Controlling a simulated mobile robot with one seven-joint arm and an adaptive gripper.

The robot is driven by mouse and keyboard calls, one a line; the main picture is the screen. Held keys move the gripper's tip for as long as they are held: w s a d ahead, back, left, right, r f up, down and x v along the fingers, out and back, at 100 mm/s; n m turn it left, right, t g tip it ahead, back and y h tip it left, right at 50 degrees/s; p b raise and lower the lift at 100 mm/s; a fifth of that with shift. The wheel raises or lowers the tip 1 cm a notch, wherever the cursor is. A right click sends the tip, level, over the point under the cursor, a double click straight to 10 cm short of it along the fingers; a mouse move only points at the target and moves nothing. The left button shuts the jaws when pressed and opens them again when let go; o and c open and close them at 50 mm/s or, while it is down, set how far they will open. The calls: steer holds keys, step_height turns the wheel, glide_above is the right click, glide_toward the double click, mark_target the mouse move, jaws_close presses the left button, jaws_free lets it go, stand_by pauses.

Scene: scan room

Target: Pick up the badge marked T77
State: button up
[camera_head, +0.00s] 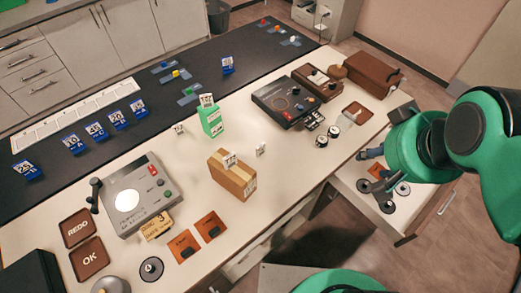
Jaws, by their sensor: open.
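I cannot read the mark T77 on any badge here. Small white tags with print too small to read stand on the table: one (179,129) left of the green box, one (260,149) right of the cardboard box. Another tag (206,99) is at the top of the green box (211,122), and one (229,160) is at the cardboard box (232,178). Blue-based label stands (72,145) line the dark strip at left. My gripper (371,170) is at the right, open, over the open drawer and away from these tags.
The open drawer (433,212) holds several round discs. A grey scale device (139,196), REDO tray (77,228) and OK tray (89,258) are at left. A black control box (286,101) and brown cases (373,74) stand at the back. The table between the boxes and drawer is mostly clear.

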steer(key=shift+w, duration=0.1)
steer(key=m+g+p, duration=0.3)
steer(key=m+g, duration=0.3)
steer(key=m, duration=0.2)
glide_above(262, 146)
step_height(262, 146, down, 25)
steer(key=shift+f, duration=0.15)
steer(key=shift+f+b, duration=0.85)
steer(key=shift+f, duration=3.35)
